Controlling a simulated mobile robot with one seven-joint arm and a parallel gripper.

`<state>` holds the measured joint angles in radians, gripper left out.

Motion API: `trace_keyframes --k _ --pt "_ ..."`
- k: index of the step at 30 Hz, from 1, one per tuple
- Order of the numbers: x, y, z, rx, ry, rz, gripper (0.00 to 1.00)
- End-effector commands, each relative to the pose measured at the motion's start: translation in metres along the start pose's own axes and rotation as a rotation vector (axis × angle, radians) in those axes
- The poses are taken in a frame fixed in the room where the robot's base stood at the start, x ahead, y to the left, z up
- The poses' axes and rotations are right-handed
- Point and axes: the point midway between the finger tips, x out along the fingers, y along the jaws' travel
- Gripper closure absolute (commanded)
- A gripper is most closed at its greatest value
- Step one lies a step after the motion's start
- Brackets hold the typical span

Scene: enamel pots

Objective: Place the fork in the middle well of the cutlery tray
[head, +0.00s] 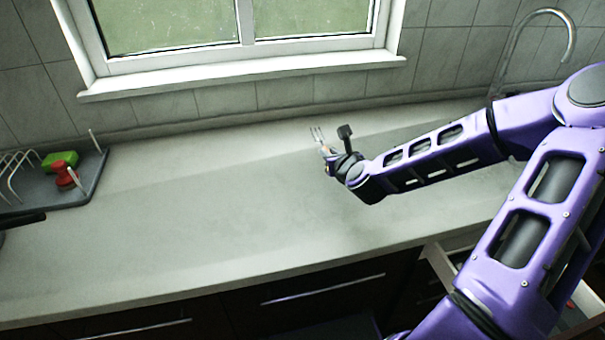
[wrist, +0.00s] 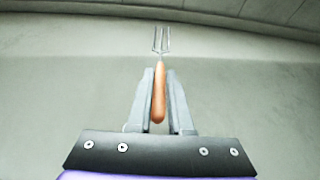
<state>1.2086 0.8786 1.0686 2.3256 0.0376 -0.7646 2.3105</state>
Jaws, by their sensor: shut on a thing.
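The fork has metal tines and an orange-brown handle. In the wrist view the fork (wrist: 159,92) stands between the two fingers of my gripper (wrist: 160,75), tines pointing away from the palm. My gripper is shut on its handle. In the head view the fork's tines (head: 318,136) show just beyond my gripper (head: 328,152), over the middle-right part of the counter. I cannot tell how high it is held. No cutlery tray can be made out in either view; an open drawer (head: 440,268) at the lower right is mostly hidden behind my arm.
A dark drying rack (head: 88,178) with a green sponge (head: 60,160) and a red object (head: 65,176) stands at the far left. A curved tap (head: 545,14) is at the upper right. The middle of the counter (head: 200,220) is clear, with a window behind.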

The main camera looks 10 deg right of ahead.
Motion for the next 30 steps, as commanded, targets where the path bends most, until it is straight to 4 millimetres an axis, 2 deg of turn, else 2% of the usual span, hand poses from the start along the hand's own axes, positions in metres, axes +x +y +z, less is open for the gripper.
trace_keyframes --k 1,4,13,18,30 --pt "0.005 0.001 -0.014 0.003 0.004 0.004 1.0" --pt "0.013 0.002 -0.031 0.002 0.003 0.004 1.0" --pt "0.023 0.001 -0.056 0.001 0.001 0.002 1.0" --pt "0.033 0.001 -0.079 0.002 0.002 0.002 1.0" --pt "0.035 0.001 -0.085 0.001 0.0 0.001 1.0"
